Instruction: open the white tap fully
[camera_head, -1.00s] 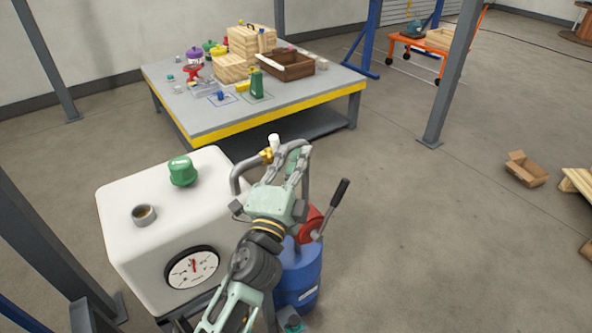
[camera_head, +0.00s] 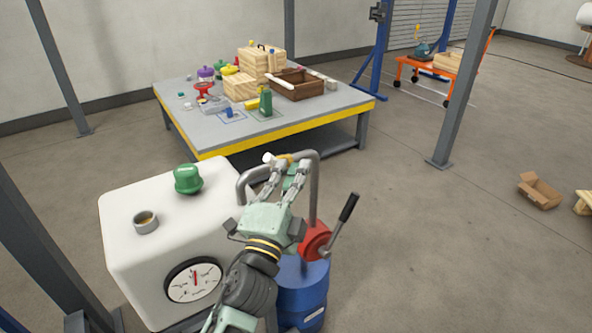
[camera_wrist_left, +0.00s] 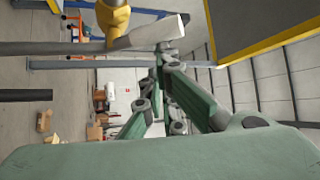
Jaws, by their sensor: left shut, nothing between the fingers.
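The white tap is on the bent grey pipe beside the white tank. Its white handle (camera_head: 268,157) points left from the brass body (camera_head: 285,159). In the left wrist view, the white handle (camera_wrist_left: 150,33) runs sideways from the brass body (camera_wrist_left: 114,18), near the fingertips. My left gripper (camera_head: 284,170) is shut with nothing held, right at the tap and just in front of it. Its fingers also show in the left wrist view (camera_wrist_left: 164,62). Whether they touch the handle I cannot tell. My right gripper is not in view.
The white tank (camera_head: 125,254) carries a green cap (camera_head: 187,179), an open neck (camera_head: 145,223) and a gauge (camera_head: 194,280). A red pump (camera_head: 315,241) with a black-gripped lever (camera_head: 348,208) sits on a blue drum (camera_head: 303,292), right of my arm. A loaded workbench (camera_head: 200,131) stands behind.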

